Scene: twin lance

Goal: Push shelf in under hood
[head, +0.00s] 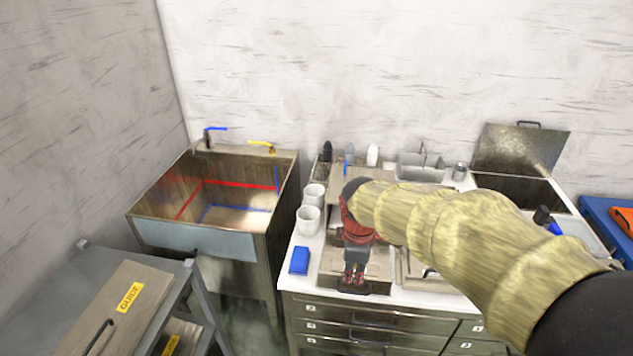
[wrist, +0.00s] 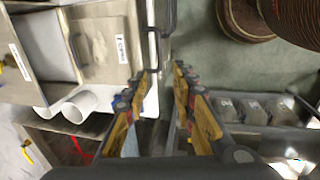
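A metal box that looks like the hood (head: 345,184) stands on the white counter, largely hidden behind my arm. A brownish tray-like panel, seemingly the shelf (head: 332,268), sticks out in front of it towards the counter's front edge. In the wrist view, a brown panel with a dark handle and a white label (wrist: 105,42) shows at upper left; I cannot tell surely whether it is the same shelf. My gripper (head: 354,280) is over the shelf's front part. In the wrist view its yellow-padded fingers (wrist: 165,72) are slightly apart with nothing between them. Contact with the shelf cannot be told.
White cups (head: 308,220) and a blue block (head: 299,261) are left of the shelf. A metal sink (head: 205,240) stands further left, and a grey cart (head: 85,290) at the lower left. An open-lidded bin (head: 520,150) is at the right. Drawers (head: 375,318) lie below the counter.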

